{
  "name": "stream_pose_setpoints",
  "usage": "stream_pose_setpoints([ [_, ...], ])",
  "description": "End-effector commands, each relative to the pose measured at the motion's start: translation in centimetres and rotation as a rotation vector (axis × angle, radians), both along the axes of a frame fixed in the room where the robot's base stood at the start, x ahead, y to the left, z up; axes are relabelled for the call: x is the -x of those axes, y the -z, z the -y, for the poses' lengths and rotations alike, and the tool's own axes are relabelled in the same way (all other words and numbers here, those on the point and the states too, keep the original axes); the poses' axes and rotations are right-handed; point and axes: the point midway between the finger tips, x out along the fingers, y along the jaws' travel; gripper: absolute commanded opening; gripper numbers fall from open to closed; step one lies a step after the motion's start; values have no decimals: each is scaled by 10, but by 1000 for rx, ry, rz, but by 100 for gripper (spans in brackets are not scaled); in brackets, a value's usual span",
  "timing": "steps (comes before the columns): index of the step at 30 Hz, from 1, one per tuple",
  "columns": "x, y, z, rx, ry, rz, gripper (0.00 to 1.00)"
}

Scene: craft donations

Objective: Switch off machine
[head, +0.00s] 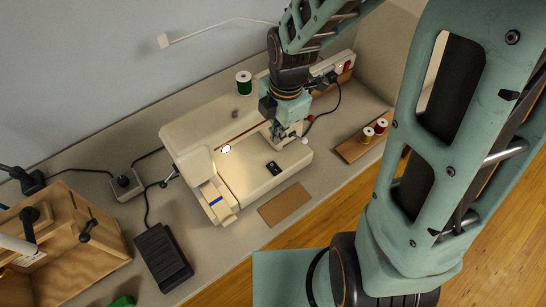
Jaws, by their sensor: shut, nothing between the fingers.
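The cream sewing machine (193,133) stands on the grey worktop in the middle of the head view. A small black panel with light marks (273,168) is on its near part; I cannot tell whether it is the power switch or how it is set. My gripper (285,142) is over the right half of the machine, with its fingers shut and empty. The fingertips are close to the machine, behind and right of the black panel; whether they touch it is unclear. My gripper and arm hide part of the machine's right end.
A black foot pedal (163,258) and a wooden box (75,250) are at left. A green spool (243,83) stands behind the machine. A wooden rack with thread spools (350,148) is at right. A brown card (285,204) lies in front. Cables run beside the machine.

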Motion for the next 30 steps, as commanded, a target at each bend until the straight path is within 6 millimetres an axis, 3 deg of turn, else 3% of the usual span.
stream_pose_setpoints([
  [11, -1, 12, -1, 0, 2, -2, 0],
  [30, -8, 85, -6, 0, 1, 0, 0],
])
